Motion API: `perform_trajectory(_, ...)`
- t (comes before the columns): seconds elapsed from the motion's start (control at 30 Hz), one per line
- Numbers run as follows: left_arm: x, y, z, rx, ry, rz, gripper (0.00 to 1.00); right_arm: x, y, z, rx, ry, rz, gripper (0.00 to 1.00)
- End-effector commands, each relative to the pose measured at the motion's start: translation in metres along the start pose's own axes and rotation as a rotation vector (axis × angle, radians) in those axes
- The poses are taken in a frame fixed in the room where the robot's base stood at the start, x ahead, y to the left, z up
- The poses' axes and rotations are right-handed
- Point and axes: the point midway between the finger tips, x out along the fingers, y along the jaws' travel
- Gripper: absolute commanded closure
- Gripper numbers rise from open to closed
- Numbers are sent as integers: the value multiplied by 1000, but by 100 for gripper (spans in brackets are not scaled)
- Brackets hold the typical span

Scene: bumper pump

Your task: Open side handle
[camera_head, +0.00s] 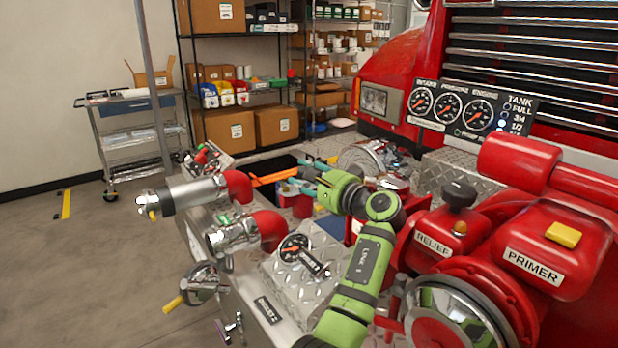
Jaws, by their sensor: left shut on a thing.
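My left arm, green with dark joints, comes up from the bottom middle of the view. Its gripper (306,180) points left over the bumper's dark open recess and is shut at an orange bar-like handle (272,177). The exact contact at the fingertips is small and partly hidden by the gripper, and I cannot tell whether this bar is the side handle. Silver outlets with red elbows (240,187) and a lower silver outlet (232,236) stand left of the gripper. My right gripper is not in view.
The red pump body with its PRIMER (533,262) and RELIEF (433,243) labels stands close on the right. A gauge panel (470,108) is behind it. A diamond plate with a small gauge (295,247) lies below the gripper. The floor at left is clear near a cart (130,137).

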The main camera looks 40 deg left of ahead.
Motion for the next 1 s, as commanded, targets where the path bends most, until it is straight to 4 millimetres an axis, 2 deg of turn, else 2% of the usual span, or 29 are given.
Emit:
perform_trajectory(0.2,-24,4,16,-12,-150,34,100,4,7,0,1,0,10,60)
perform_trajectory(0.43,-42,7,27,-15,-253,56,100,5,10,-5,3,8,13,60)
perform_trajectory(1.0,-50,9,32,-18,-307,68,100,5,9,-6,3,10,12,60)
